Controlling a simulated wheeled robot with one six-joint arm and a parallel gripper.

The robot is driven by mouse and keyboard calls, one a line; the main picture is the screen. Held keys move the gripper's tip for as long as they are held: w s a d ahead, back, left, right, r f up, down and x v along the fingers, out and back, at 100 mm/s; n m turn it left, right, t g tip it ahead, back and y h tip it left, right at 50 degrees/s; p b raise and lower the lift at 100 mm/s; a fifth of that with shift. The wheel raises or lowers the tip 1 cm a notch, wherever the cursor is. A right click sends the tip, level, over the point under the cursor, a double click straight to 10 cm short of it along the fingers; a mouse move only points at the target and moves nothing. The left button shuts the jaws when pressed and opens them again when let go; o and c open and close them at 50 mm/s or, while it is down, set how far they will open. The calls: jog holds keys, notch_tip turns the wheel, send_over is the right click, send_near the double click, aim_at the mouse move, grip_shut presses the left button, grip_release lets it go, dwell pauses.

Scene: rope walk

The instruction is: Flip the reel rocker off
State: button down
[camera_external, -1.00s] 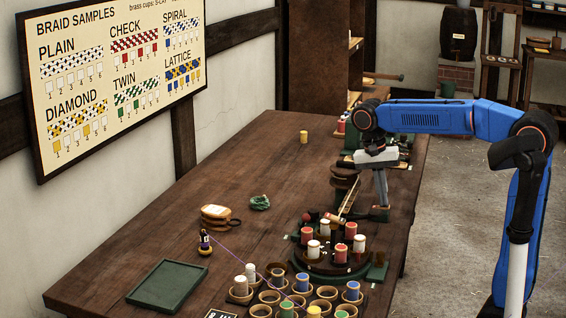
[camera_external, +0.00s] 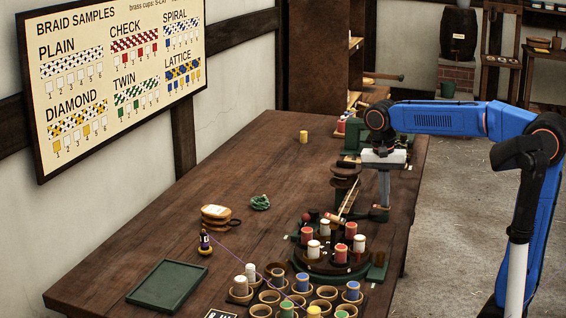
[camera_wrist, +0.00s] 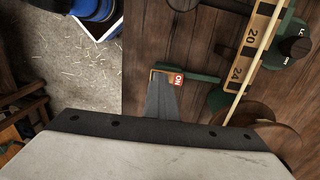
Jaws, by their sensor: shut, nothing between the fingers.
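The reel rocker (camera_wrist: 178,79) shows in the wrist view as a small red face marked ON, with a tan edge, on a green base. The closed grey fingers of my gripper (camera_wrist: 161,82) reach its left part and cover some of it. I cannot tell whether they touch it. In the external view my gripper (camera_external: 382,206) points straight down at a small dark green switch base (camera_external: 379,216) near the table's right edge. The rocker's face is too small to read there. The gripper is shut and empty.
A scale strip (camera_wrist: 245,62) marked 20 and 24 stands right of the rocker. A braiding stand (camera_external: 334,268) with several red and white bobbins is in front of the gripper. Brown reel discs (camera_external: 345,171) stand to its left. The table's left middle (camera_external: 250,165) is mostly clear.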

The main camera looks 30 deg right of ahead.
aim_at(374, 206)
jog(key=shift+w+a+f, duration=0.4)
jog(key=shift+a+f, duration=0.1)
jog(key=shift+a, duration=0.05)
jog(key=shift+r, duration=0.15)
jog(key=shift+w+a+r, duration=0.1)
jog(key=shift+w+r, duration=0.05)
jog(key=shift+r, duration=0.2)
notch_tip(374, 206, up, 14)
jog(key=shift+w+a, duration=0.3)
jog(key=shift+w, duration=0.05)
jog(key=shift+w+a+f, duration=0.1)
jog(key=shift+w+a+g+h, duration=0.3)
jog(key=shift+a+g+h, duration=0.05)
jog(key=shift+g+h, duration=0.15)
jog(key=x, duration=1.4)
